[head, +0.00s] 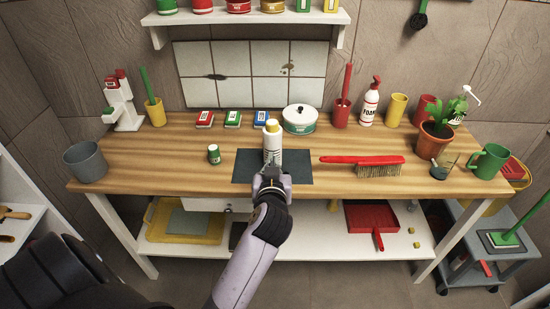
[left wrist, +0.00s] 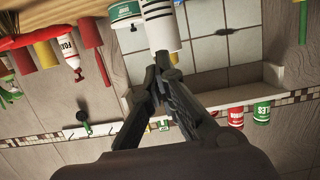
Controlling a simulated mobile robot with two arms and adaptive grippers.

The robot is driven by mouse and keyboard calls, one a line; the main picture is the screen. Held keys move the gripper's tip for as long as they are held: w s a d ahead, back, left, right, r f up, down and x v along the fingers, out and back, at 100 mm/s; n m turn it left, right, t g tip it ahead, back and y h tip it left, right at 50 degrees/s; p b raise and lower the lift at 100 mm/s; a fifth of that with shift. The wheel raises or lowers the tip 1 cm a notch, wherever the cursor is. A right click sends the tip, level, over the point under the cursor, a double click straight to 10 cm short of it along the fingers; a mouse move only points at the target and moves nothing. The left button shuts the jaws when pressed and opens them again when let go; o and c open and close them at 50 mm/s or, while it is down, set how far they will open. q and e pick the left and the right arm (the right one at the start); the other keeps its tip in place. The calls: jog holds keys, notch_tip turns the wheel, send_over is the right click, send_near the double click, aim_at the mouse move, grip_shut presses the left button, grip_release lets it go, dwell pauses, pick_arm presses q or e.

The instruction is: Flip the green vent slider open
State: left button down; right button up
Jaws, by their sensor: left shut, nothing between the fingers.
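I cannot make out a green vent slider in either view. A white bottle with dark stripes and a yellow cap (head: 272,142) stands upright on a dark mat (head: 300,170) in the middle of the bench. My left gripper (head: 269,172) is shut and empty, just in front of the bottle and partly covering its lower part. In the left wrist view, which is upside down, the shut fingers (left wrist: 164,62) point at the striped bottle (left wrist: 160,25); I cannot tell whether they touch it. My right gripper is not in view.
A lidded white pot (head: 300,120) stands behind right of the mat, a small green jar (head: 214,154) to its left. A red brush (head: 362,161) lies to the right. A grey bucket (head: 86,162) stands at the left end, a potted plant (head: 433,140) at the right.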

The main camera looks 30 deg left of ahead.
pick_arm(q)
jog(key=shift+a+r, duration=0.1)
jog(key=p, duration=0.2)
send_over(274, 151)
jog(key=s+d, duration=0.2)
jog(key=s, duration=0.1)
jog(key=shift+s+f, duration=0.2)
jog(key=shift+f, duration=0.85)
jog(key=f, duration=0.3)
jog(key=shift+w+a+f, duration=0.2)
jog(key=shift+w, duration=0.15)
jog(key=shift+f, duration=0.55)
